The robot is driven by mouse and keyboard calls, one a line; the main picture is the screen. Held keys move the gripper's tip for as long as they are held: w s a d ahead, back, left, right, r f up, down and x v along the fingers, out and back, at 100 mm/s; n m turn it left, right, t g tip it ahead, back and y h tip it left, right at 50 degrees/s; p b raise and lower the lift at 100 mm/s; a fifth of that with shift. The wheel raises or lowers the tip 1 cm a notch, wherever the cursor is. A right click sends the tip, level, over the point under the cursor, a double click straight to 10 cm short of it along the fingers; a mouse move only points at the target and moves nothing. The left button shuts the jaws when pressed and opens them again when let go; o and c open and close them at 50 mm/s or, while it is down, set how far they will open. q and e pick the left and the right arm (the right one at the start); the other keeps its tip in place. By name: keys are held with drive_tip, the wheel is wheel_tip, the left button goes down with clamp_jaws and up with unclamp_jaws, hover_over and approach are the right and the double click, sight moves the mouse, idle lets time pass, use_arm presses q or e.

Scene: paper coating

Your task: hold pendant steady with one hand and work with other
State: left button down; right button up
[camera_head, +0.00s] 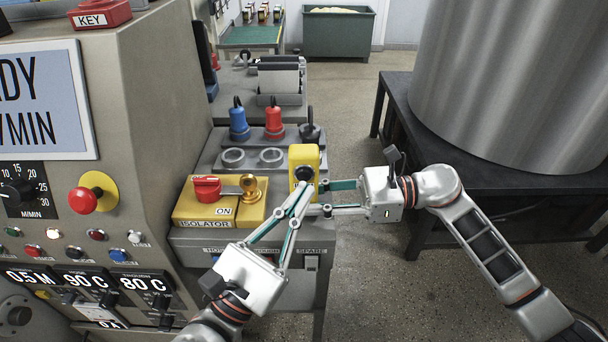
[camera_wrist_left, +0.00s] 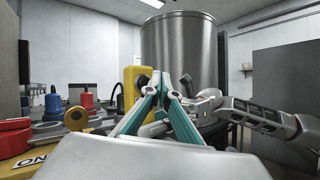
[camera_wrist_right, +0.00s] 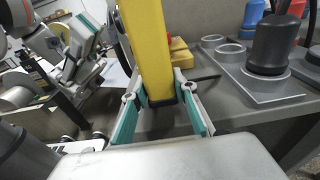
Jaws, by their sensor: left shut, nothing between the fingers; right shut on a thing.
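The yellow pendant (camera_head: 304,160) stands upright above the grey bench, with a dark round button on its front face. It also shows in the left wrist view (camera_wrist_left: 131,84) and in the right wrist view (camera_wrist_right: 145,40). My right gripper (camera_head: 325,197) comes from the right and is shut on the lower part of the pendant. In the right wrist view its fingers (camera_wrist_right: 160,103) lie on both sides of it. My left gripper (camera_head: 303,190) is shut and empty, its tips at the pendant's front by the dark button; I cannot tell whether they touch.
A yellow isolator box (camera_head: 215,212) with a red switch and brass key sits left. Behind are a blue plug (camera_head: 238,122), a red plug (camera_head: 274,122) and two empty round sockets. The control panel (camera_head: 130,130) bounds the left. A large metal drum (camera_head: 510,80) stands on a dark table right.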

use_arm(q)
drive_tip(key=s, duration=0.4)
drive_tip(key=shift+s, duration=0.2)
idle(1.0)
use_arm(e)
drive_tip(key=o, duration=0.9)
drive_tip(key=d, duration=0.8)
drive_tip(key=d+r, duration=0.1)
drive_tip(key=d, duration=0.3)
drive_tip(key=shift+r, duration=0.1)
